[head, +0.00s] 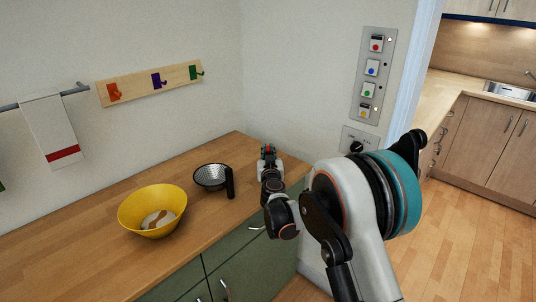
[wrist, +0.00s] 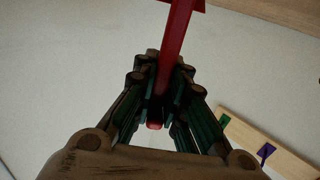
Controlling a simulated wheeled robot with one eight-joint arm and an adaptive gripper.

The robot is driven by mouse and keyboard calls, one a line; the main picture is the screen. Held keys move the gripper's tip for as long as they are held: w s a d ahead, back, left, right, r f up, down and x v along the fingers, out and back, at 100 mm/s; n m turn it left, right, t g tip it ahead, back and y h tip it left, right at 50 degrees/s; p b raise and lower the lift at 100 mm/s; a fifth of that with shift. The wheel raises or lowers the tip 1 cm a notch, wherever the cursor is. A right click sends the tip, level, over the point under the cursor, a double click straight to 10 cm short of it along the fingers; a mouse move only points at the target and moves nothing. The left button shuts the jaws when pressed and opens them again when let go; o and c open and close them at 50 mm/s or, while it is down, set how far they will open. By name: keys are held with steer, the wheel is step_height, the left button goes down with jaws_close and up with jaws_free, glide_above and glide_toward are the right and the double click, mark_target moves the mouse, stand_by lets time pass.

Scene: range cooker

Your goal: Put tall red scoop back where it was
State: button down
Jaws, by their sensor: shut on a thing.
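My gripper (head: 267,153) is raised over the right end of the wooden counter, near the corner of the walls. It is shut on the tall red scoop (wrist: 178,40). In the wrist view the scoop's long red shaft runs between the fingers, and its wider part is cut off at the top edge. In the head view only a small bit of red shows at the fingertips; the rest is hidden.
A wooden board with orange, purple and green hooks (head: 150,82) is on the left wall. A yellow bowl (head: 136,216) and a black strainer (head: 211,178) stand on the counter (head: 60,262). A button panel (head: 372,74) is on the right wall. A towel (head: 50,128) hangs far left.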

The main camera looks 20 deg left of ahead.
steer(key=shift+f, duration=0.2)
steer(key=c, duration=1.6)
jaws_free()
steer(key=shift+c, duration=0.2)
steer(key=shift+r, duration=0.15)
steer(key=shift+s+r, duration=0.1)
steer(key=shift+s, duration=0.1)
steer(key=p+v, duration=0.2)
steer(key=v, duration=0.9)
steer(key=shift+s+d+p, duration=0.15)
steer(key=shift+s+p, duration=0.15)
steer(key=shift+p, duration=0.1)
steer(key=shift+d, duration=0.1)
